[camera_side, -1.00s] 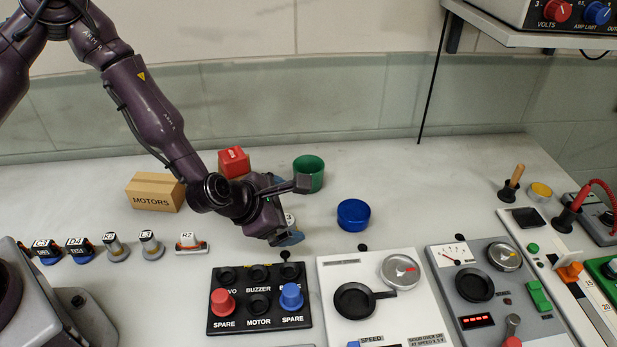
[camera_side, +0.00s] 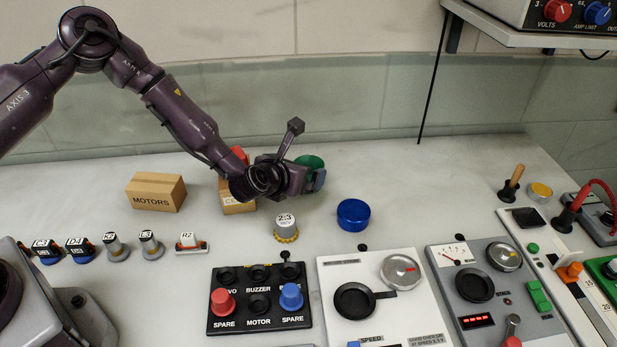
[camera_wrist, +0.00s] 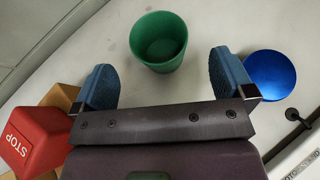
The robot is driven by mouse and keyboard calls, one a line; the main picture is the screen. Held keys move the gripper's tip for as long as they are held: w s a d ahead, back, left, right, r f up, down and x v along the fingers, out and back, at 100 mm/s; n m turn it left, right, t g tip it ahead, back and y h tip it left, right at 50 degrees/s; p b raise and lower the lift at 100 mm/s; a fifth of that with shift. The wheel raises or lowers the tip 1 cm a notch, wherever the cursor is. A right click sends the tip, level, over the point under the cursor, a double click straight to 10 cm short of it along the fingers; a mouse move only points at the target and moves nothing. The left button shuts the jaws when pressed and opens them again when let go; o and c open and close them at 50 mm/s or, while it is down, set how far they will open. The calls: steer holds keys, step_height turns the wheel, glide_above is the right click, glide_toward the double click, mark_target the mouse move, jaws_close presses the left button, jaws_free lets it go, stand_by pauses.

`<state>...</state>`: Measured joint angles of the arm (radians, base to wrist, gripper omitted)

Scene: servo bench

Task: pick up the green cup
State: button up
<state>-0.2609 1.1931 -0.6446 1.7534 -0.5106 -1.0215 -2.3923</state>
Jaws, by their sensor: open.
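The green cup (camera_wrist: 158,42) stands upright on the bench, open side up and empty inside. In the wrist view it sits ahead of and between my two spread fingers, apart from both. In the side view the green cup (camera_side: 311,162) is partly hidden behind my gripper (camera_side: 312,180). My gripper, also in the wrist view (camera_wrist: 163,82), is open with nothing between its blue fingers.
A blue round lid-like object (camera_side: 353,215) lies right of the cup. A red STOP block (camera_wrist: 28,138) and a cardboard box (camera_side: 238,200) are close on the left. A 2:3 gear motor (camera_side: 286,228) stands in front. The MOTORS box (camera_side: 156,192) is farther left.

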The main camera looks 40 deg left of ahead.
mark_target(315, 163)
steer(key=x, duration=0.5)
steer(key=shift+a, duration=0.1)
steer(key=shift+r, duration=0.1)
steer(key=c, duration=0.9)
